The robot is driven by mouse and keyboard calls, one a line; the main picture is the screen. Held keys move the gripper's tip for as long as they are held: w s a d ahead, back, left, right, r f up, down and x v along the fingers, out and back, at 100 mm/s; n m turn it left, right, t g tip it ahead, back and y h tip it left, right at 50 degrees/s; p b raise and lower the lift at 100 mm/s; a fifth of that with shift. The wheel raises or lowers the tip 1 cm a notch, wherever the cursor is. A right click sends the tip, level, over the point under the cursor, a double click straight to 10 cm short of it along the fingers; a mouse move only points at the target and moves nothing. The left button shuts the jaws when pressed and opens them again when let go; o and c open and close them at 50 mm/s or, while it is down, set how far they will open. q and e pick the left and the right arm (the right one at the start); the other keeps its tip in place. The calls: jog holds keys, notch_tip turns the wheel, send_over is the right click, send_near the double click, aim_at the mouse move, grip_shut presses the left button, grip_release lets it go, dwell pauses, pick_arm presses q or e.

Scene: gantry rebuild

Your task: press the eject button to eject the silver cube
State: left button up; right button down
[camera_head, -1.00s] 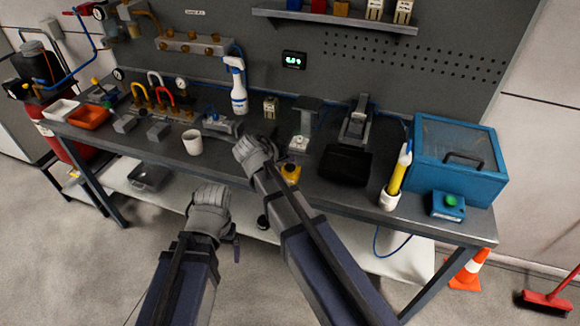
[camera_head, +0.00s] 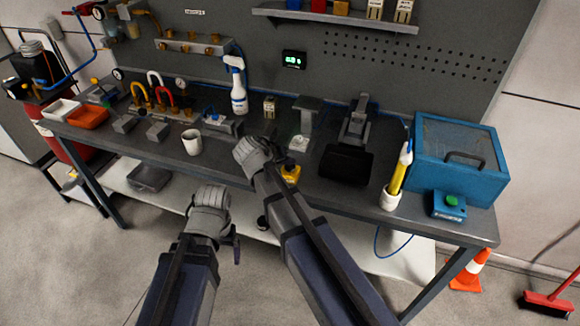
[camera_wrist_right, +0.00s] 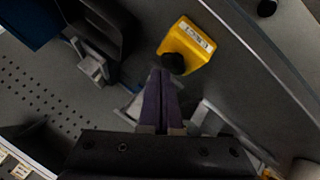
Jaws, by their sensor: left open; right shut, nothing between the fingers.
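The eject button is a yellow box with a black knob; it shows in the head view (camera_head: 291,174) and, with its label, in the right wrist view (camera_wrist_right: 190,45). My right gripper (camera_head: 245,150) is shut and empty beside the box. In the right wrist view its fingertips (camera_wrist_right: 161,74) are right by the black knob (camera_wrist_right: 173,63); I cannot tell whether they touch it. A grey stand (camera_head: 307,103) with a pale plate (camera_head: 299,143) is behind the box. I cannot make out the silver cube. My left gripper (camera_head: 210,197) is open, in front of the table.
A black tray (camera_head: 345,165) is right of the button, below a grey fixture (camera_head: 357,122). A pencil cup (camera_head: 390,198), blue case (camera_head: 460,160) and green-button box (camera_head: 449,206) stand further right. A white mug (camera_head: 192,142) is left. A display (camera_head: 293,59) hangs behind.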

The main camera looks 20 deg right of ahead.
aim_at(288, 169)
jog(key=shift+f+b, duration=0.5)
dwell(0.4)
jog(key=shift+r, duration=0.1)
jog(key=shift+r+p, duration=0.85)
jog(key=shift+p, duration=0.1)
notch_tip(288, 169, up, 5)
jog(key=p, duration=0.5)
dwell(0.4)
